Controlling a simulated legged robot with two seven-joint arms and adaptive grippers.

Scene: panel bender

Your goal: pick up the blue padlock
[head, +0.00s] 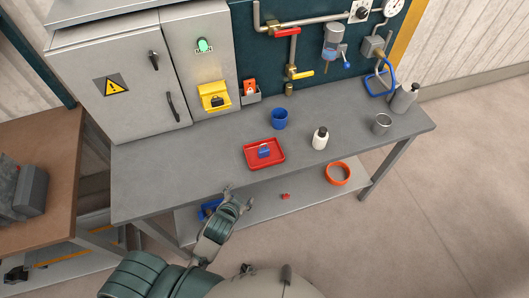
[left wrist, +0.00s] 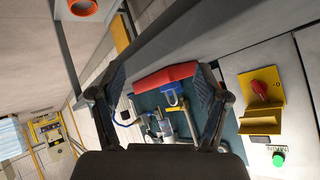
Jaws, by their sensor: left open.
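The blue padlock (head: 264,150) sits in a red tray (head: 279,162) on the grey workbench. In the left wrist view the blue padlock (left wrist: 172,96) shows between my two fingers, beside the red tray's edge (left wrist: 160,77), some way beyond the fingertips. My left gripper (head: 238,195) is open and empty. In the head view it is near the bench's front edge, below and left of the tray, not touching the padlock. My right gripper is not in view.
A blue cup (head: 279,119) stands behind the tray and a white bottle (head: 320,138) to its right. A metal cup (head: 382,124) is farther right. The bench left of the tray is clear.

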